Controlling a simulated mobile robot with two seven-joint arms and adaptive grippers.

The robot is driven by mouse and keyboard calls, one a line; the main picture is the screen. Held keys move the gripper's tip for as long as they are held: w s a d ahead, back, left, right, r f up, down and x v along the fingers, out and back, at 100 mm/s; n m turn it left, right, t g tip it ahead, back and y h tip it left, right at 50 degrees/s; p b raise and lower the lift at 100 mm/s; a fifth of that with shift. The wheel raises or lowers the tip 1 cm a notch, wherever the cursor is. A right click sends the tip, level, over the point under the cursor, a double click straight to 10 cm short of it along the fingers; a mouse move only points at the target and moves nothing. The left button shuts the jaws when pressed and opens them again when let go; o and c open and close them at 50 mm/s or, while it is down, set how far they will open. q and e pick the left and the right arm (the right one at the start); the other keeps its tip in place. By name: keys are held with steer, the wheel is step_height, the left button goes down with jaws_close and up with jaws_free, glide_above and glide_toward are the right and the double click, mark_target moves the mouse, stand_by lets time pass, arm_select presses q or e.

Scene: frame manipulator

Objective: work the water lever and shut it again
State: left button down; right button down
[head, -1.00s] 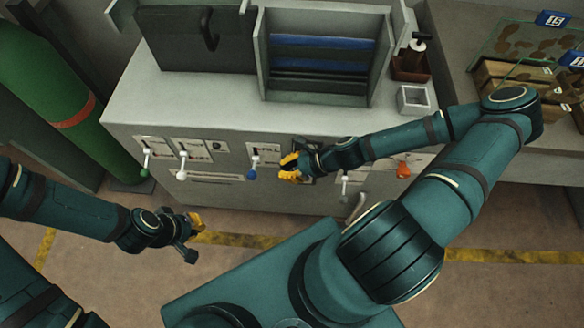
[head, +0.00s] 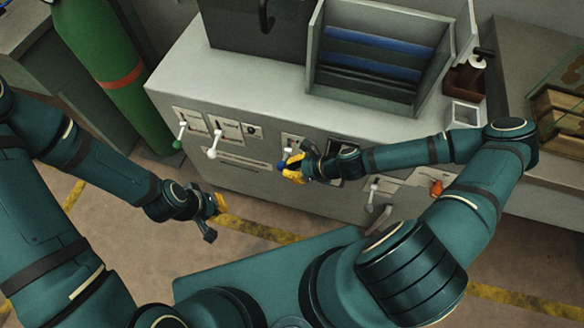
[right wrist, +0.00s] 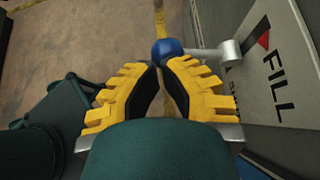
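The water lever with its blue ball knob (head: 283,163) is on the front of the grey cabinet, below a white label plate. In the right wrist view its blue ball (right wrist: 167,49) sits at the fingertips, joined by a pale rod to a round hub (right wrist: 230,52) beside the word FILL. My right gripper (head: 293,168) is at the knob. Its yellow fingers (right wrist: 162,66) reach up to the ball with a gap between them; whether they clamp it is unclear. My left gripper (head: 217,205) hangs away from the cabinet over the floor, apart from any lever.
A green cylinder (head: 120,80) stands left of the cabinet (head: 180,80).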

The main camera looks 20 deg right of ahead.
steer(key=shift+f, duration=0.1)
steer(key=shift+s+f, duration=0.1)
steer(key=shift+f, duration=0.05)
steer(key=shift+a+f+n+t+h, duration=0.1)
steer(key=shift+f+n+t+h, duration=0.2)
steer(key=shift+n+t, duration=0.1)
steer(key=shift+n+t+h, duration=0.3)
steer(key=shift+n+t, duration=0.1)
steer(key=shift+t, duration=0.1)
steer(key=shift+s+f+b, duration=0.1)
steer(key=shift+f+b, duration=0.65)
steer(key=shift+f, duration=1.5)
steer(key=shift+r, duration=0.1)
steer(key=shift+r+p, duration=0.7)
steer(key=shift+p, duration=0.1)
